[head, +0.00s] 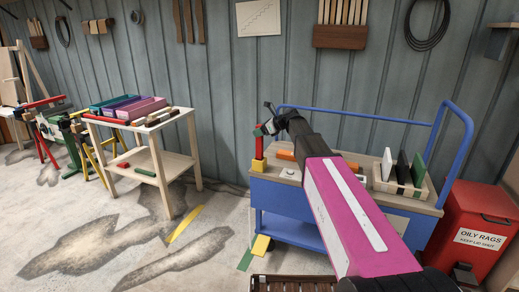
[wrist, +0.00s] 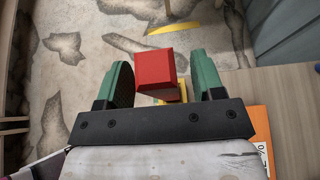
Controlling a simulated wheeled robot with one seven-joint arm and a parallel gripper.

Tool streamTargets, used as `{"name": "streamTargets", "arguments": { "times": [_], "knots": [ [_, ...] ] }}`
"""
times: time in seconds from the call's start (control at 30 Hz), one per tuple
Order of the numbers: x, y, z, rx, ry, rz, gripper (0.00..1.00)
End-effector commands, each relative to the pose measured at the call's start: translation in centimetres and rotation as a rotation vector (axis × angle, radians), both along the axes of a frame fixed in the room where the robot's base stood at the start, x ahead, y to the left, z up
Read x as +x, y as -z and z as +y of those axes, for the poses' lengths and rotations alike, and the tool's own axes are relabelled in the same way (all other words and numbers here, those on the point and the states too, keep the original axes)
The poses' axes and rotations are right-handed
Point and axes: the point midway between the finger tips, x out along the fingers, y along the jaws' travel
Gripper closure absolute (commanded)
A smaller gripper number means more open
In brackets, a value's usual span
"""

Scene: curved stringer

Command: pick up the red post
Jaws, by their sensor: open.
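The red post (head: 259,145) stands upright on a yellow block (head: 258,165) at the left end of the blue cart's top. In the wrist view the post's red top (wrist: 154,72) shows between the two green fingers of my gripper (wrist: 163,76). The fingers are apart, one on each side of the post. The post looks closer to the left finger; contact is not clear. In the head view my gripper (head: 264,129) is at the post's upper end, and its fingers are partly hidden. A bit of yellow (wrist: 183,90) shows beneath the post.
The blue cart (head: 285,203) carries an orange piece (head: 286,155) and a wooden holder (head: 384,185) with upright boards. My arm crosses above it. A wooden table (head: 143,140) with trays stands to the left. A red oily-rags bin (head: 478,207) stands at right. Floor between table and cart is mostly clear.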

Motion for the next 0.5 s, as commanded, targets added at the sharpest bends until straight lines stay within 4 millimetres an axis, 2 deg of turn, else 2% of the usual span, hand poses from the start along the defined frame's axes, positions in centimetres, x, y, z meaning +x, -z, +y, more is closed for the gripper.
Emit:
{"name": "streamTargets", "arguments": {
  "times": [0.27, 0.43, 0.47, 0.5],
  "knots": [
    [0.15, 0.26, 0.44, 0.0, 0.0, 0.0, 0.38],
    [0.14, 0.26, 0.42, 0.0, 0.0, 0.0, 0.94],
    [0.14, 0.26, 0.42, 0.0, 0.0, 0.0, 1.0],
    [0.14, 0.26, 0.42, 0.0, 0.0, 0.0, 1.0]
  ]
}}
